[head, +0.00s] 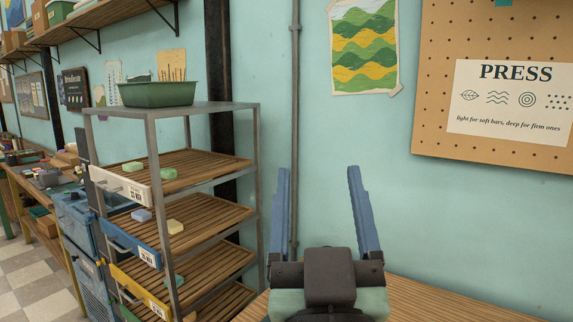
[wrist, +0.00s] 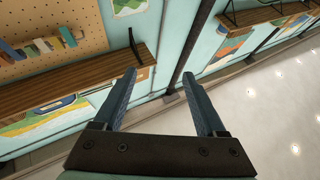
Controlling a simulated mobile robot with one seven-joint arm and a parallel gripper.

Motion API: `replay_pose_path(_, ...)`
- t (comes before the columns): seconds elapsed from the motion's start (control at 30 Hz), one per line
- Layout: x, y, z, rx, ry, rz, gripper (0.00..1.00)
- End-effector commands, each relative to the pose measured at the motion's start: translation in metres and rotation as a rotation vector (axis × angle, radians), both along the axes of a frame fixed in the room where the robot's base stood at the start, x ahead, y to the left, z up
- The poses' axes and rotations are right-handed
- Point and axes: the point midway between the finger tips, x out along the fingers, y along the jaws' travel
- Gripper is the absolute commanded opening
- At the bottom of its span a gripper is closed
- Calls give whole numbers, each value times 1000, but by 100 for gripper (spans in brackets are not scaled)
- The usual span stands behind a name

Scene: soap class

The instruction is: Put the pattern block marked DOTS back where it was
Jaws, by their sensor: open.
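My gripper (head: 319,172) is open and empty, raised in front of the teal wall with its two blue fingers apart. It also shows in the wrist view (wrist: 160,76), with nothing between the fingers. I cannot make out the pattern block marked DOTS in either view. In the wrist view a row of small coloured pieces (wrist: 40,46) stands along the pegboard at the left, too small to read any marks. The PRESS poster (head: 508,105) in the head view shows a leaf, waves, rings and dots.
A slatted drying rack (head: 255,150) with several pastel bars stands at the left, a green tub (head: 157,94) on top. A wooden surface (head: 440,298) lies below my gripper.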

Motion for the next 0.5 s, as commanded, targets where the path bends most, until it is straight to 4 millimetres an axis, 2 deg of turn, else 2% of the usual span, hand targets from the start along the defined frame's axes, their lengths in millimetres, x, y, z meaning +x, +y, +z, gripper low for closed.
replay_pose_path(0.03,-19,12,38,4,-85,20,74)
replay_pose_path(0.1,-42,22,73,16,-172,39,74)
replay_pose_path(0.2,-67,30,104,33,-255,57,74)
replay_pose_path(0.3,-79,32,117,41,-293,64,74)
replay_pose_path(0.5,-81,33,119,43,-299,66,74)
